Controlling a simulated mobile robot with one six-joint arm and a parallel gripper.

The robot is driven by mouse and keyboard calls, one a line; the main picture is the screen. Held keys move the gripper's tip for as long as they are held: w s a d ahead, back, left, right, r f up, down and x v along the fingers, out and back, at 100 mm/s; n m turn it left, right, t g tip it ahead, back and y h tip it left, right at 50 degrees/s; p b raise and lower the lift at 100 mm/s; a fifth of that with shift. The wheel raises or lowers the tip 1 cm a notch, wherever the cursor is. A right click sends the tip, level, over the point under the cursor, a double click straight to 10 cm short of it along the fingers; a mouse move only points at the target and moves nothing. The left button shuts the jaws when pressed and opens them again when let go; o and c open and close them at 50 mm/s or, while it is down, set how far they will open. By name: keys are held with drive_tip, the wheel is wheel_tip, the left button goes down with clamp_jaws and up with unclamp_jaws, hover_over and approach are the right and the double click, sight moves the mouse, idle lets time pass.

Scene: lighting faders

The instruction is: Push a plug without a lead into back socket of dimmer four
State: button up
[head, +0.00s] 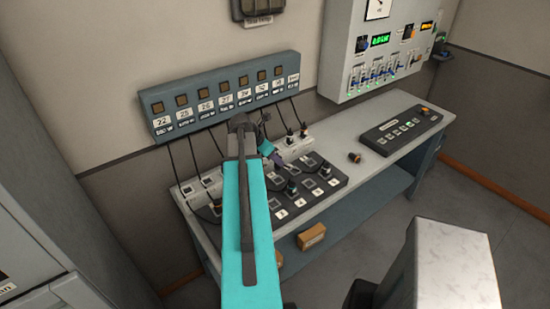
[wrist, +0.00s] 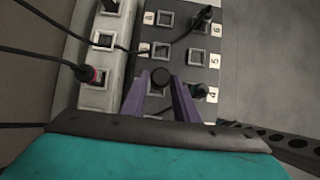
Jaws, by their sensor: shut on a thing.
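My gripper (wrist: 160,92) has purple fingers shut on a small black plug (wrist: 160,77) with no lead visible on it. The plug is over the dimmer panel (wrist: 180,35), at the back socket in the row of label 4 (wrist: 212,95), and hides that socket. I cannot tell whether the plug is above the socket or in it. A black plug (wrist: 200,90) is beside it in the front socket of that row. In the head view my gripper (head: 277,158) is over the dark panel (head: 326,182), partly hidden by my arm.
A black lead (wrist: 125,50) crosses near the fingers. A loose plug (head: 354,157) lies on the bench (head: 375,180). A control box (head: 405,128) stands at the right.

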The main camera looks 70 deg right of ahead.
sight(275, 168)
drive_tip(key=shift+s+f+b, duration=0.1)
drive_tip(key=shift+f+b, duration=1.7)
drive_tip(key=shift+f, duration=0.7)
drive_tip(key=shift+p, duration=0.3)
drive_tip(key=shift+f, duration=0.9)
idle(1.0)
drive_tip(key=shift+a+f, duration=0.15)
drive_tip(key=shift+f, duration=0.15)
idle(0.9)
drive_tip(key=o, duration=1.1)
drive_tip(key=shift+o, duration=0.3)
drive_tip(key=shift+r, duration=0.15)
